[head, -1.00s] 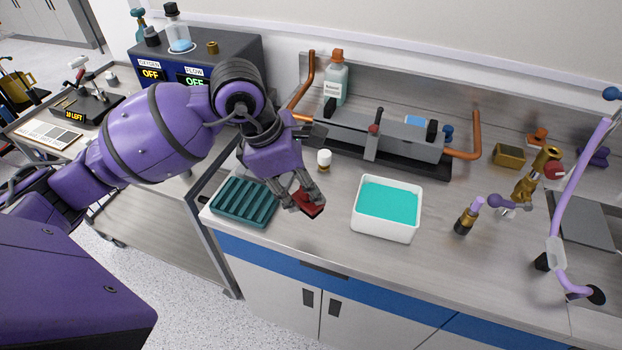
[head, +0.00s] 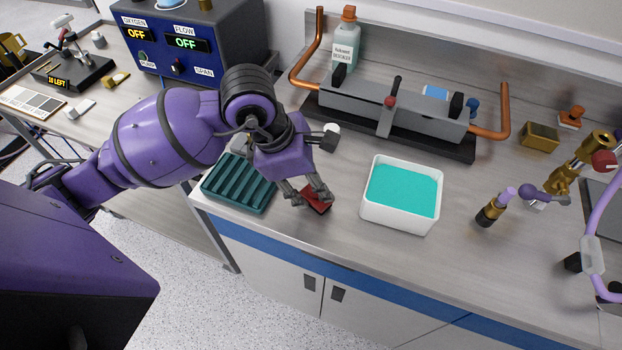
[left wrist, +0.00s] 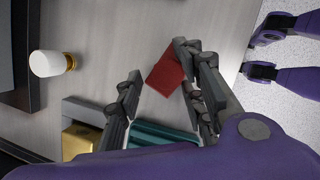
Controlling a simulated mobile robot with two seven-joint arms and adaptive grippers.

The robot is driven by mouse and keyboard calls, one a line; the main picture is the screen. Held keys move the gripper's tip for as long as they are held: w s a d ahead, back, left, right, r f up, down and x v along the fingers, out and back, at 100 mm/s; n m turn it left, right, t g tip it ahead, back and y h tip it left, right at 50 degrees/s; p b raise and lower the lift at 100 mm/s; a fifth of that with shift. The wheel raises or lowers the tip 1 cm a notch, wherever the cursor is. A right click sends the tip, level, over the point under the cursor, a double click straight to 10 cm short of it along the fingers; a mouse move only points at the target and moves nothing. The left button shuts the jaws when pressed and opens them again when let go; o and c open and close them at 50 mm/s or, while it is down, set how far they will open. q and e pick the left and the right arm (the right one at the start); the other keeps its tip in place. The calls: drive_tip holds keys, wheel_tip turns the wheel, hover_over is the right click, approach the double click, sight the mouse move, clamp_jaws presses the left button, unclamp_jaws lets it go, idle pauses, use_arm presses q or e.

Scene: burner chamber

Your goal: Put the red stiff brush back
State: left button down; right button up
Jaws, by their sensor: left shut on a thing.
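The red stiff brush (head: 317,199) shows as a small red block at the fingertips of my left gripper (head: 309,197). The gripper is shut on it, low over the counter, between the teal slotted rack (head: 239,184) and the white tub of teal liquid (head: 371,211). In the left wrist view the red block (left wrist: 170,74) lies between the fingertips (left wrist: 158,75), with the teal rack (left wrist: 160,136) below it. Its bristles cannot be made out. I cannot tell whether it touches the counter. My right gripper is not in view.
A grey clamp apparatus with copper pipes (head: 400,120) stands behind. The counter's front edge is close below the brush.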

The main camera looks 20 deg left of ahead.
use_arm(q)
drive_tip(key=shift+f, duration=0.2)
drive_tip(key=c, duration=1.2)
unclamp_jaws()
drive_tip(key=shift+w, duration=0.15)
drive_tip(key=shift+o, duration=0.2)
drive_tip(key=shift+r, duration=0.1)
drive_tip(key=shift+r, duration=0.3)
drive_tip(key=v, duration=1.1)
drive_tip(key=shift+a+r, duration=0.15)
drive_tip(key=shift+r, duration=0.15)
